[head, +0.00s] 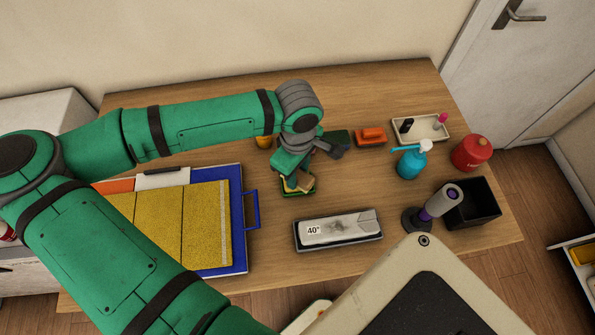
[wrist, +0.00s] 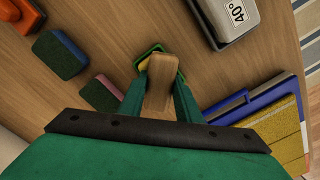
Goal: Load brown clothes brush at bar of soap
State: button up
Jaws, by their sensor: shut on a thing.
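My gripper (head: 296,176) points down over the table, left of its middle, and is shut on a brown wooden piece, which looks like the clothes brush (wrist: 161,76). In the wrist view the brush sits between the two green fingers; its bristles are hidden. Just beneath it is a small green-and-yellow item (wrist: 143,62), also seen in the head view (head: 312,188). It may be the bar of soap in a green dish, but the brush partly covers it. I cannot tell whether brush and item touch.
A grey case marked 40° (head: 338,230) is in front. A blue spray bottle (head: 411,163) and black bin (head: 473,205) stand right.

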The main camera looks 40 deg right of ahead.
aim_at(298, 174)
jog(key=shift+r, duration=3.45)
jog(key=shift+s, duration=0.1)
